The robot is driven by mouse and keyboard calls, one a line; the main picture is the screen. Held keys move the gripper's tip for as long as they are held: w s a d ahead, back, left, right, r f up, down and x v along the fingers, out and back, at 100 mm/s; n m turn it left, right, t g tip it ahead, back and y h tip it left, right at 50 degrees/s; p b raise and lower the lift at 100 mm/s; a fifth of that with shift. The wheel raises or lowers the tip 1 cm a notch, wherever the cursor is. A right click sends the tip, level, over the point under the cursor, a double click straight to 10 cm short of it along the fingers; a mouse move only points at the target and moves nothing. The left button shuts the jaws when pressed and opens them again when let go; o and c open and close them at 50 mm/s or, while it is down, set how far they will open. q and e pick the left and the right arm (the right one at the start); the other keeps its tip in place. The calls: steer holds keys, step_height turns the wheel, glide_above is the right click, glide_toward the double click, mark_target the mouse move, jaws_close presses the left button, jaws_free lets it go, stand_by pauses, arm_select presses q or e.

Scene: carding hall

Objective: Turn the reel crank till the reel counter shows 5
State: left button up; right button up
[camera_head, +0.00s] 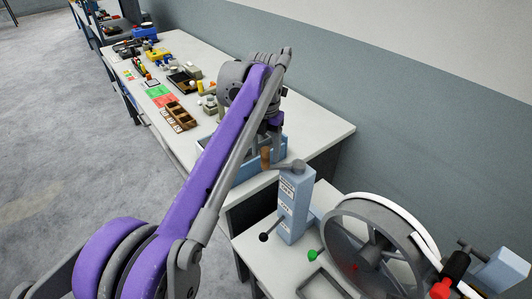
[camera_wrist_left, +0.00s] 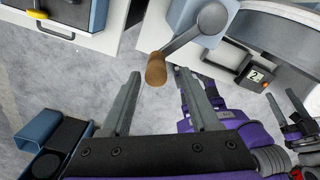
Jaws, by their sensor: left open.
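The reel crank has a wooden handle (camera_head: 266,157) on a grey arm, on top of a pale blue post (camera_head: 293,203). In the left wrist view the handle (camera_wrist_left: 156,69) hangs toward my left gripper (camera_wrist_left: 159,79). That gripper's two grey fingers are apart, with the handle's end showing between the tips; I cannot tell whether it is inside the jaws or beyond them. In the head view my left gripper (camera_head: 275,125) is above and behind the crank, its fingers mostly hidden. The reel counter (camera_wrist_left: 254,75) shows 2. Purple and grey parts at the wrist view's right may include my right gripper.
A large grey wheel (camera_head: 372,250) stands right of the post. Levers with black (camera_head: 264,237), green (camera_head: 312,255) and red (camera_head: 440,289) knobs are nearby. A long white table (camera_head: 325,131) behind carries trays and small parts. Grey floor lies open at the left.

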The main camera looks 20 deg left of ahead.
arm_select(q)
step_height(320, 180, up, 9)
steer(key=shift+w+r+p, duration=0.1)
steer(key=shift+r+p, duration=0.1)
steer(key=shift+p, duration=0.55)
arm_select(e)
steer(key=shift+w+r, duration=0.35)
steer(key=shift+r, duration=0.25)
steer(key=shift+w+r, duration=0.35)
steer(key=shift+r, duration=0.25)
